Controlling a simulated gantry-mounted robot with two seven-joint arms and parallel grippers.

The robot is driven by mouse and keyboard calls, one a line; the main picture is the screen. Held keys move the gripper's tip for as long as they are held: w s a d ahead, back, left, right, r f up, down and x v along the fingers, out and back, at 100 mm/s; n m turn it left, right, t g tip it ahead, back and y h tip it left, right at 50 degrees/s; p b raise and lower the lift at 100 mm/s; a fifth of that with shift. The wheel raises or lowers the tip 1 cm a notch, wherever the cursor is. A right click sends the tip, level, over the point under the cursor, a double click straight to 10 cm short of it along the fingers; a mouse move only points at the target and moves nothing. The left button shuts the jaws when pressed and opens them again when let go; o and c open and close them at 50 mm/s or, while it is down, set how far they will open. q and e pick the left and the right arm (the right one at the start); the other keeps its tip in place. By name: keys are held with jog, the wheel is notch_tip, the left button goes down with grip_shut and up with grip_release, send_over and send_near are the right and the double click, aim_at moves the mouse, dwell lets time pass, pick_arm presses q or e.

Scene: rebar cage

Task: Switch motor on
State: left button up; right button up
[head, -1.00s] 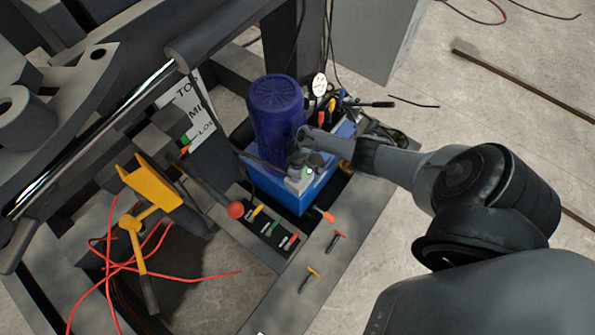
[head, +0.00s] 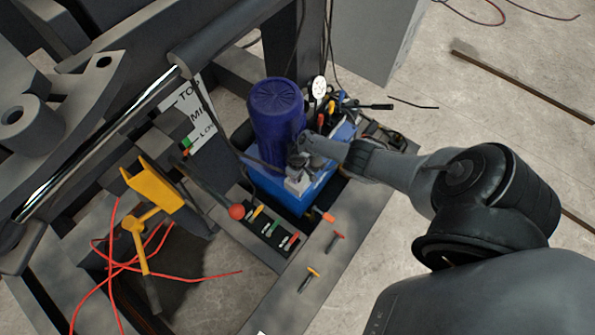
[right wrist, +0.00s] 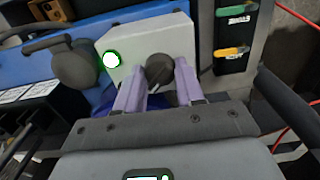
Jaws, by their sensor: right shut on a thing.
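The blue motor (head: 275,115) stands upright on a blue tank (head: 285,195) in the middle of the head view. A light grey switch box (right wrist: 188,40) fills the middle of the right wrist view. It carries a black rotary knob (right wrist: 159,70) and a white light with a green ring (right wrist: 111,60). My right gripper (right wrist: 156,88) has its two pale lilac fingers on either side of the knob, shut on it. In the head view my right gripper (head: 300,160) is at the box, beside the motor, and its fingertips are hard to make out. My left gripper is out of view.
A red-knobbed lever (head: 236,211) and a panel of coloured small levers (head: 270,232) are in front of the tank. A pressure gauge (head: 319,87) and cables are behind it. A yellow part (head: 150,188) and red cables (head: 110,262) lie at left.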

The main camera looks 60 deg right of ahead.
jog(key=o, duration=1)
jog(key=shift+o, duration=0.2)
jog(key=shift+r+p, duration=0.4)
jog(key=shift+r, duration=0.1)
notch_tip(320, 180, up, 9)
jog(key=p, duration=0.6)
jog(key=shift+f, duration=0.2)
jog(key=shift+r, duration=0.6)
